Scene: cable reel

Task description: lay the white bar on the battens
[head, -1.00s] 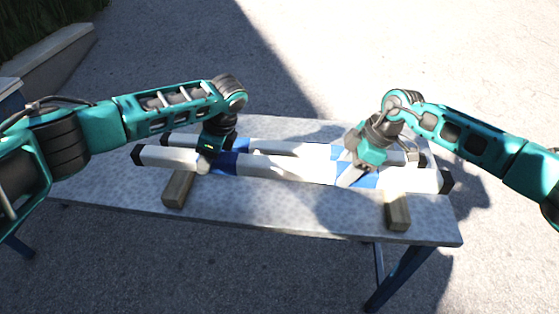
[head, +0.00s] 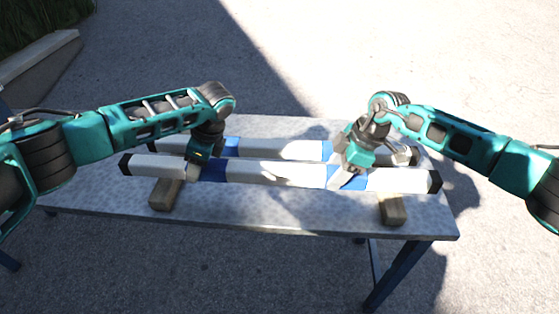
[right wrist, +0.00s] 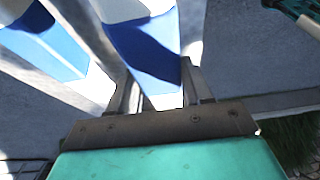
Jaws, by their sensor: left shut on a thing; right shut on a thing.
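The front white bar (head: 275,173), with blue bands and black end caps, lies lengthwise over two wooden battens. The left batten (head: 166,196) and right batten (head: 393,211) stick out from under it toward me. I cannot tell whether the bar touches them. My left gripper (head: 194,172) is shut on the bar near its left blue band. My right gripper (head: 345,178) is shut on it near the right blue band. In the right wrist view the bar (right wrist: 148,45) runs between the fingers; their tips are partly hidden.
A second similar bar (head: 280,148) lies behind, parallel, with a gap between the two. Both are over a speckled grey table (head: 270,212) with blue legs. The table's front strip is clear apart from the battens' ends.

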